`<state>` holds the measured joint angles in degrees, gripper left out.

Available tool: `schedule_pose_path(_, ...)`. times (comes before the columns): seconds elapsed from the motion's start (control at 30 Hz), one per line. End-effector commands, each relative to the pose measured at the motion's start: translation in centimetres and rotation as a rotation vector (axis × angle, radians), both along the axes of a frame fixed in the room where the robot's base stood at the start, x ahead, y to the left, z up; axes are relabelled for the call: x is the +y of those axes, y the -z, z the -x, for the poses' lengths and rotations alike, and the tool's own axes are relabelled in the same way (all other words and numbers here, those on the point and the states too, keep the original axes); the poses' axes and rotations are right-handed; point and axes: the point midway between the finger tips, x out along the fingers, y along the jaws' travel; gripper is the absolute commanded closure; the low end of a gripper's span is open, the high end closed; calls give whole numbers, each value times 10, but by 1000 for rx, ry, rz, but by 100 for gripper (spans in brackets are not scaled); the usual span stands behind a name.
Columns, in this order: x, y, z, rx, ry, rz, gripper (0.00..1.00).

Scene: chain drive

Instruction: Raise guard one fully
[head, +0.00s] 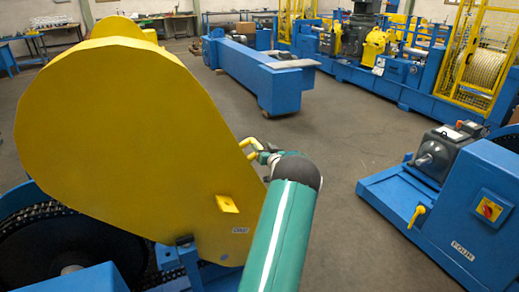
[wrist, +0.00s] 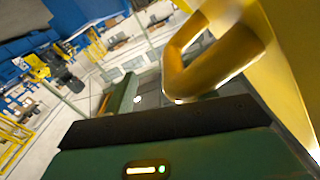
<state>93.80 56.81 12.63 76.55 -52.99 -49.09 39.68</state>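Guard one (head: 125,120) is a big yellow cover filling the left of the head view, with a small "ONE" label near its lower right edge. Dark chain and a wheel show below it. Its yellow loop handle (head: 250,147) sticks out from the right edge. My gripper (head: 262,153) is at this handle, small and partly hidden by my green arm. In the wrist view the handle (wrist: 195,70) loops close in front of the gripper (wrist: 155,95). One green finger stands left of the handle with a gap; the other finger is hidden. I see no firm grip on the handle.
A blue machine (head: 455,210) labelled "FOUR" stands at the right, with a yellow-handled switch. A long blue beam (head: 255,75) lies farther back. Blue machinery and yellow mesh cages line the far right. The grey floor between is clear.

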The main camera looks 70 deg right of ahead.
Motion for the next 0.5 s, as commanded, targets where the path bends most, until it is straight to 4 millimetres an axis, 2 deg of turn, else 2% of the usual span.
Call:
schedule_pose_path(0.03, -2, 2, 6, 4, 11, -3, 53)
schedule_pose_path(0.5, 0, 2, 2, 3, 2, -3, 53)
